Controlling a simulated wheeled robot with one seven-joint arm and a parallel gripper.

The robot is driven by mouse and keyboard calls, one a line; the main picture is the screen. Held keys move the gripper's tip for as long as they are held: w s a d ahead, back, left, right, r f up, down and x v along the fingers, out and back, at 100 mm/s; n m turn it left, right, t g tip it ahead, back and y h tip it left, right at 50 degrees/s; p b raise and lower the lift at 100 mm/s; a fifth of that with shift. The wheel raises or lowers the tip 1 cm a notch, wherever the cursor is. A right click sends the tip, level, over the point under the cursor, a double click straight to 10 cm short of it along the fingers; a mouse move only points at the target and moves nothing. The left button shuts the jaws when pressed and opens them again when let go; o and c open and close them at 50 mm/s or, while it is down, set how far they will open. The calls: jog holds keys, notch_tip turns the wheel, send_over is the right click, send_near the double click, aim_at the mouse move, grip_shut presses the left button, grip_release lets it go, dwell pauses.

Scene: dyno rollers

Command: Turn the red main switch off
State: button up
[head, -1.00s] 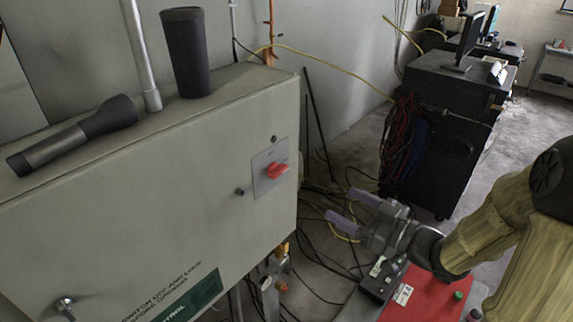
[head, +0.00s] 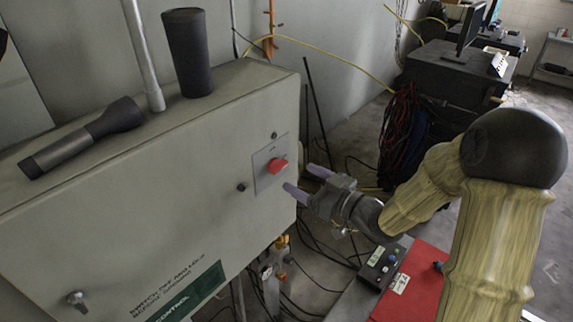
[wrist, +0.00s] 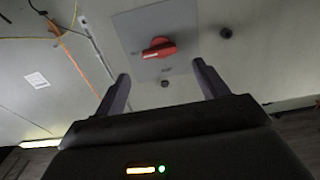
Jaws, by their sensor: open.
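The red main switch (head: 277,165) is a knob on a pale square plate (head: 264,176) on the front of the grey cabinet, near its right edge. My gripper (head: 306,181) is to the right of the switch and a little lower, apart from it. Its two purple-grey fingers point at the cabinet and are open and empty. In the wrist view the red switch (wrist: 158,47) lies ahead, between and beyond the open fingertips of the gripper (wrist: 160,75). Its handle lies roughly crosswise there.
The grey cabinet (head: 130,215) carries a lying flashlight (head: 85,137) and a dark upright cylinder (head: 187,52) on top. A small dark knob (head: 241,187) sits beside the switch plate. Cables hang behind my arm. A red surface (head: 415,285) with a control box (head: 383,265) lies below.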

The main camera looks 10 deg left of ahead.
aim_at(282, 168)
jog(key=p+x, duration=0.1)
jog(key=x, duration=0.5)
jog(key=shift+p, duration=0.4)
jog(key=c, duration=1)
jog(key=shift+f, duration=0.1)
